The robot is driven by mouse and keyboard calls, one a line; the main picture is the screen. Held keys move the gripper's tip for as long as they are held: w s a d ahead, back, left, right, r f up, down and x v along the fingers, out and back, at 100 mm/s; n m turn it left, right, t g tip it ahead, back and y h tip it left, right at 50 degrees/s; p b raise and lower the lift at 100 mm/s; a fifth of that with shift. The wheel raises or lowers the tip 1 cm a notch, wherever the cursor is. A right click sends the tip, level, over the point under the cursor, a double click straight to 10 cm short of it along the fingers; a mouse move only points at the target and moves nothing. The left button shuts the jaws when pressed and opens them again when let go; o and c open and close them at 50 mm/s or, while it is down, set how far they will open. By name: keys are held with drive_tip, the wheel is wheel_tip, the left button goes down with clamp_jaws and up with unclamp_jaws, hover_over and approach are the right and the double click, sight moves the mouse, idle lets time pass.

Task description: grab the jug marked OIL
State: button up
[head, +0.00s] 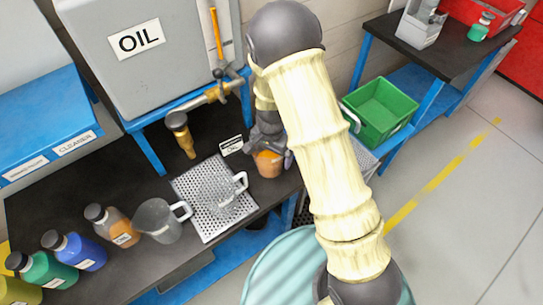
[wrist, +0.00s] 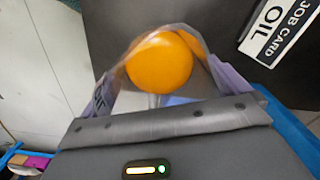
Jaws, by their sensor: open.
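A small clear vessel with orange contents (head: 268,164) stands near the right end of the dark bench. The wrist view shows its round orange surface (wrist: 160,62) inside a see-through wall. I cannot read an OIL mark on it. My gripper (head: 268,153) reaches down over it with its jaws open. In the wrist view the pale purple fingers of my gripper (wrist: 167,85) lie on either side of the vessel; I cannot tell whether they touch it. A clear jug (head: 220,190) stands on the perforated tray (head: 190,186), and a greyish jug (head: 158,221) stands left of it.
A job card reading OIL (wrist: 275,28) lies right of the vessel in the wrist view. A grey OIL tank (head: 165,65) with a tap (head: 178,122) stands behind. Several bottles (head: 85,250) line the bench's left. A green bin (head: 380,108) sits at right.

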drive_tip(key=shift+c, duration=0.4)
drive_tip(key=c, duration=1.2)
drive_tip(key=shift+o, duration=0.2)
drive_tip(key=shift+w+r, duration=0.1)
drive_tip(key=shift+r, duration=0.15)
wheel_tip(320, 180, up, 10)
drive_tip(key=b, duration=0.1)
drive_tip(key=shift+f, duration=0.25)
